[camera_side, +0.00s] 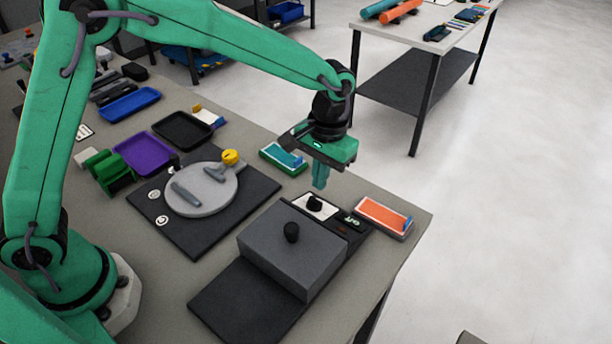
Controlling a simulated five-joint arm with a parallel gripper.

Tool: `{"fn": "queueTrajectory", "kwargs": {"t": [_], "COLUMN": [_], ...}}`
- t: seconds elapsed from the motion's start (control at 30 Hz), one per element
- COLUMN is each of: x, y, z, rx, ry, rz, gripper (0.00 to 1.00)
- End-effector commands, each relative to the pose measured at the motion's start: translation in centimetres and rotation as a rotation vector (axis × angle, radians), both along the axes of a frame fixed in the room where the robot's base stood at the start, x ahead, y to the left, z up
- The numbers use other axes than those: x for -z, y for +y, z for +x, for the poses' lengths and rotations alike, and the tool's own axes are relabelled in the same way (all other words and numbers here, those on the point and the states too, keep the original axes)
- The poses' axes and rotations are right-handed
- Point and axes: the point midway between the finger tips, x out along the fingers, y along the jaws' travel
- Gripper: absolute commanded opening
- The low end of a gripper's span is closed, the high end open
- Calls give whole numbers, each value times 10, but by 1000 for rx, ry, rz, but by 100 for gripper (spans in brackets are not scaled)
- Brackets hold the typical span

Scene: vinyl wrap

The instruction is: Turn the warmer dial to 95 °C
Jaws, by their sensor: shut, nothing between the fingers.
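The warmer is a grey box (285,258) with a black knob on its lid, standing on a dark base (232,300). At its back, a black dial (314,203) sits on a small white plate (327,212). A dark panel beside it carries a small green display (351,220), too small to read surely. My gripper (319,186) points down with its fingers shut and empty. Its tips appear just above or behind the dial; a small gap shows between them in the picture. The dial's pointer and scale marks cannot be made out.
An orange-topped tray (384,215) lies right of the warmer, near the table edge. A teal-topped tray (283,158) lies left of my gripper. A dark mat (215,238) holds a round grey plate (205,201) with tools and a yellow item. Coloured trays stand further left.

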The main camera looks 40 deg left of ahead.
Motion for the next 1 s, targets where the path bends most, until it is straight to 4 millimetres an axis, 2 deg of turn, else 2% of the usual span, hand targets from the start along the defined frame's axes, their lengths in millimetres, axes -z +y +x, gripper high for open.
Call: {"fn": "queueTrajectory", "kwargs": {"t": [0.5,1.0], "x": [43,50], "y": [0,0], "z": [-16,-18], "rx": [0,0], "ry": [0,-1], "rz": [2,1], "gripper": [0,0]}}
